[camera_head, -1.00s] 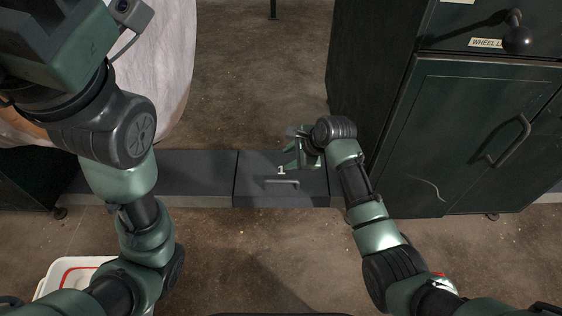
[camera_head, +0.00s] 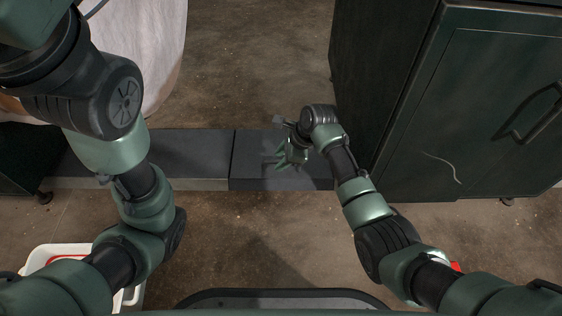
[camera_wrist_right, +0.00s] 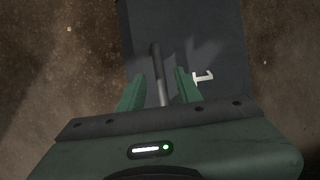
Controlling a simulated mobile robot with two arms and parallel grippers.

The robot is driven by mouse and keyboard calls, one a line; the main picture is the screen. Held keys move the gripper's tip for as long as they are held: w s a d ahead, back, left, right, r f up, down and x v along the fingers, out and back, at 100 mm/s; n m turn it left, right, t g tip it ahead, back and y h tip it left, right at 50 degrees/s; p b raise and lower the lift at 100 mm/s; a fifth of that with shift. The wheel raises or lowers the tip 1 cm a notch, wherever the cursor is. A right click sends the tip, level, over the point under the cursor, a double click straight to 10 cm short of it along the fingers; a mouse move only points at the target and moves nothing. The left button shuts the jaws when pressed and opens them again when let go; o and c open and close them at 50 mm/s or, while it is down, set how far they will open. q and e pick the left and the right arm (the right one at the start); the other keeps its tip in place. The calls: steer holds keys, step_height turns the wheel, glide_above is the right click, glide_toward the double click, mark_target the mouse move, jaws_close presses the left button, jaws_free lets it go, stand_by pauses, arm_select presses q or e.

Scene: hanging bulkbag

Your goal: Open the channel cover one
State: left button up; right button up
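Channel cover one is a dark grey panel (camera_head: 247,174) set in the floor channel in the head view, partly hidden by my right gripper. In the right wrist view the cover (camera_wrist_right: 215,40) shows below the gripper, with its white number 1 (camera_wrist_right: 203,77) turned sideways. My right gripper (camera_head: 282,158) is over the cover. In the right wrist view my right gripper (camera_wrist_right: 160,88) is open, and the cover's bar handle (camera_wrist_right: 158,68) runs between its two green fingers. I cannot tell whether they touch it. My left arm runs out at the upper left, with its gripper out of view.
A dark green cabinet (camera_head: 480,100) stands close to the right of my right arm. A pale bulk bag (camera_head: 150,50) hangs at the upper left. A white container (camera_head: 50,255) with red stands at the lower left. Other channel covers (camera_head: 180,155) continue left. Bare floor lies in front.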

jaws_close()
stand_by(1.5)
